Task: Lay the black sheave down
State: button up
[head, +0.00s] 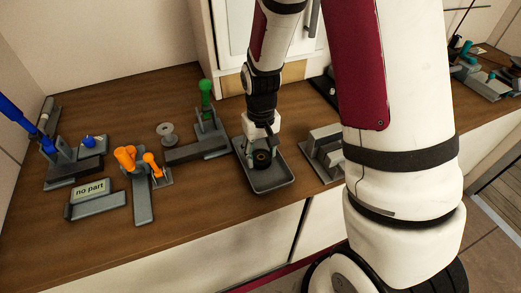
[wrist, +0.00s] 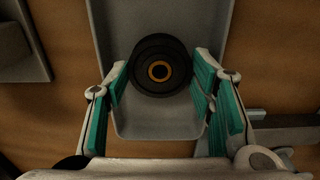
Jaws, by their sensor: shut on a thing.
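The black sheave (head: 262,158) is a round black disc with an orange-brown ring around its centre hole. It shows face-on in the wrist view (wrist: 160,71). My gripper (head: 260,152) is shut on the sheave, with the teal-padded fingers (wrist: 160,82) on its left and right sides. The sheave is over the grey tray (head: 278,184), within its rim in the head view. The tray also fills the middle behind the sheave in the wrist view (wrist: 158,124). I cannot tell whether the sheave touches the tray floor.
Left of the tray stand a grey fixture with a green peg (head: 206,100), a flat grey disc (head: 166,133), orange parts (head: 126,157), a blue part (head: 88,141) and a "no part" sign (head: 90,190). A grey stepped block (head: 325,150) stands close right of the tray.

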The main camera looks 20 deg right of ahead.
aim_at(261, 156)
jog(key=shift+f, duration=0.35)
jog(key=o, duration=1.1)
jog(key=shift+c, duration=0.7)
jog(key=shift+r, duration=0.1)
jog(key=shift+r+p, duration=1.4)
jog(key=shift+r, duration=2.05)
